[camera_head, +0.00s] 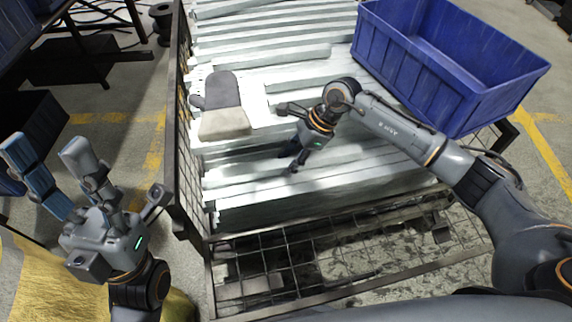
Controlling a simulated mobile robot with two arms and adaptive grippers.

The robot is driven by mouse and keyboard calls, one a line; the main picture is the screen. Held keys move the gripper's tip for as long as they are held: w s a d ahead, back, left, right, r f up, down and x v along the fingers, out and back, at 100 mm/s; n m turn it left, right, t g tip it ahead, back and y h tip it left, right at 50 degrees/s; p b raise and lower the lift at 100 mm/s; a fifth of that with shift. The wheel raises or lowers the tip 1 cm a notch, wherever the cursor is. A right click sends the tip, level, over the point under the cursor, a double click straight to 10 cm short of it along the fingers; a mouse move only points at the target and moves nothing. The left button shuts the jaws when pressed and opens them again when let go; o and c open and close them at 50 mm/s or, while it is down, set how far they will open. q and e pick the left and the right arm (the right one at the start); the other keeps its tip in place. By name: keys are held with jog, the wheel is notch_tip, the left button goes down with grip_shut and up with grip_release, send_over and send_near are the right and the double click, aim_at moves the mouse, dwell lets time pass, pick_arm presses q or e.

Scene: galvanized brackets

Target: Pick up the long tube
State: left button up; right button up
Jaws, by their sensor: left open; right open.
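Several long, pale galvanized pieces (260,215) lie side by side and stacked in a wire-mesh cage, running left to right. I cannot tell which one is the long tube. My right gripper (288,140) is open over the middle of the stack, its fingers pointing left. One finger hangs low near the pieces, and I cannot tell if it touches. Nothing shows between its fingers. My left gripper (50,152) is open and empty, outside the cage to the left, its fingers pointing up. My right arm hides some pieces on the right.
A grey and beige work glove (222,118) lies on the pieces at the left. A blue crate (410,75) sits at the back right. The cage's mesh side (180,130) stands between my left gripper and the stack. The cage's front mesh (260,270) is low.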

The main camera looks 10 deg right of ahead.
grip_shut()
jog(key=shift+r, duration=0.15)
